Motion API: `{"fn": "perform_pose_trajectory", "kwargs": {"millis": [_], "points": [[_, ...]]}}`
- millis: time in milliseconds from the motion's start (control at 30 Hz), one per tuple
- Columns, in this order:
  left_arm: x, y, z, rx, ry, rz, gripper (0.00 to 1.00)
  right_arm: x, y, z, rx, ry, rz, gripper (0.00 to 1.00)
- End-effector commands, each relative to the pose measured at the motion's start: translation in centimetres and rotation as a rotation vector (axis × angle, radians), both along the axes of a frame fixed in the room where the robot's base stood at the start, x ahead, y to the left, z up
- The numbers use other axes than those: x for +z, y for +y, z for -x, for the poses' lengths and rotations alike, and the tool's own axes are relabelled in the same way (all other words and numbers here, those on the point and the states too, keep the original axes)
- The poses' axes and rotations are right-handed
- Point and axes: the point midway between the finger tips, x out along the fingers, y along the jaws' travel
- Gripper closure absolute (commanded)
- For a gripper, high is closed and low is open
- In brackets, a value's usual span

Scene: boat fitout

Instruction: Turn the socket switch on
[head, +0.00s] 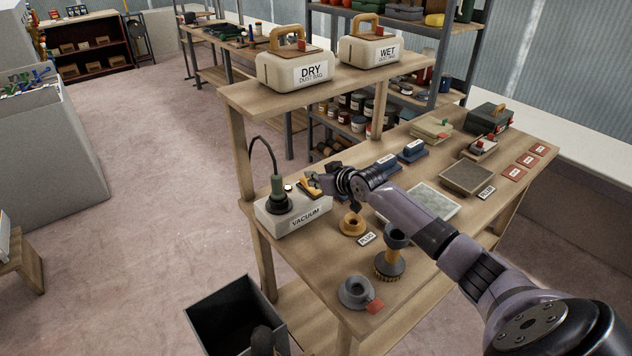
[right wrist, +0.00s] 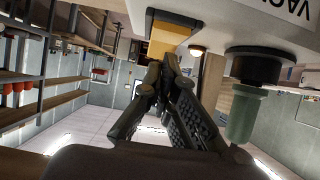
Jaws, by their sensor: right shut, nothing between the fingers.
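The white socket box labelled VACUUM (head: 290,213) stands at the left end of the workbench. A dark green plug (head: 278,196) with a black cable sits in it. Its yellow switch lever (head: 309,187) is on the box's right part, beside a small pale round lamp or knob (head: 288,188). My right gripper (head: 322,184) is shut and empty, right at the lever. In the right wrist view, turned over, the fingertips (right wrist: 164,64) are at the end of the yellow lever (right wrist: 170,36); I cannot tell if they touch. The plug (right wrist: 244,112) is to the right.
A shelf above the bench (head: 400,262) holds the DRY (head: 290,70) and WET (head: 369,51) dust bag boxes. An orange ring (head: 352,224), a yellow-and-grey part (head: 390,265) and a grey cup-like part (head: 355,292) stand on the near bench. A dark bin (head: 222,312) is below.

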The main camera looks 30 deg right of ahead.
Motion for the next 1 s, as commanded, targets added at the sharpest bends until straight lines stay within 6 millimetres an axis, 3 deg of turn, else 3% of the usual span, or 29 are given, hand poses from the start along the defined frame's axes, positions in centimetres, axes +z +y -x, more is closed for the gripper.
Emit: {"fn": "perform_pose_trajectory", "kwargs": {"millis": [367, 700, 733, 1000], "points": [[0.4, 0.0, 0.0, 0.0, -0.001, 0.0, 0.54, 0.4, 0.1, -0.1, 0.001, 0.0, 0.0, 1.0], [4.8, 0.0, 0.0, 0.001, -0.001, 0.0, 0.54, 5.0, 0.6, -0.4, 0.0, 0.001, -0.001, 1.0], [3.7, 0.0, 0.0, 0.001, 0.0, 0.0, 0.54, 3.9, 0.5, 0.5, 0.0, 0.006, 0.003, 1.0], [2.4, 0.0, 0.1, 0.001, 0.001, 0.0, 0.54, 4.9, 0.1, 5.4, 0.0, 0.004, 0.004, 1.0]]}}
